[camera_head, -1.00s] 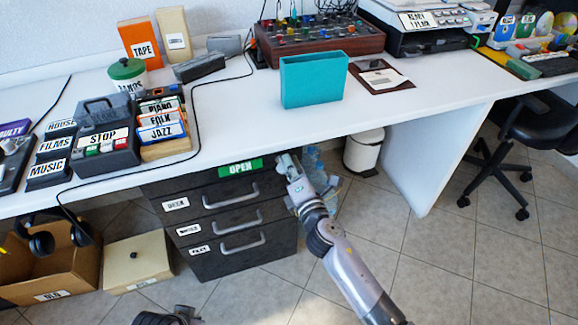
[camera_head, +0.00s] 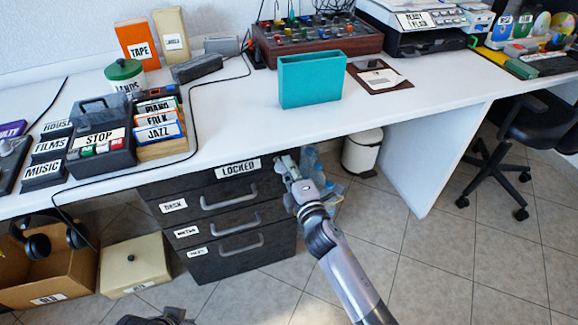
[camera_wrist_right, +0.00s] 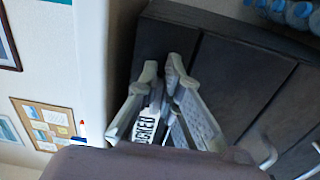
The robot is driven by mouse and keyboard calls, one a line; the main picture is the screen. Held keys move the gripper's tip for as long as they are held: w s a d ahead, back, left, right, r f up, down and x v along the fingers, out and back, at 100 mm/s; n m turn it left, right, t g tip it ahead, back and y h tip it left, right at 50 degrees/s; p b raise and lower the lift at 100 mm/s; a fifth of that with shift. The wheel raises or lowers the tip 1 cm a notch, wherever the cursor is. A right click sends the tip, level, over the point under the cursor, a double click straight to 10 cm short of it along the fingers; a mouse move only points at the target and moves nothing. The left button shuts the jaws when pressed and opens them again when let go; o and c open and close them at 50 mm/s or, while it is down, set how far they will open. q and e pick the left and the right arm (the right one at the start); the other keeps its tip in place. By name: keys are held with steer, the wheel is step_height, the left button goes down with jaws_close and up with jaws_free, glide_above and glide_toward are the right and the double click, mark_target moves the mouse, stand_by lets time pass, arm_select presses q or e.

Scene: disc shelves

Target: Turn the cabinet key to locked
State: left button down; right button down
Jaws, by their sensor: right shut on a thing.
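The dark drawer cabinet (camera_head: 222,222) stands under the white desk in the head view, its drawers closed. A white sign (camera_head: 238,169) at its top edge reads LOCKED; part of this sign (camera_wrist_right: 148,122) also shows between my fingers in the right wrist view. My right gripper (camera_head: 283,164) is at the cabinet's upper right front corner. In the right wrist view its fingertips (camera_wrist_right: 163,68) are close together against the dark front. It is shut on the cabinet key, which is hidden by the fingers. My left gripper is not clearly in view.
The white desk (camera_head: 225,125) overhangs the cabinet closely above my right gripper. Clear bottles (camera_head: 312,160) and a white bin (camera_head: 361,152) stand to the right. A cardboard box (camera_head: 62,272) and a cream box (camera_head: 133,264) are on the floor at left. The floor in front is open.

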steer(key=shift+f, duration=0.1)
steer(key=c, duration=1.8)
jaws_free()
steer(key=shift+o, duration=0.2)
steer(key=v, duration=1.2)
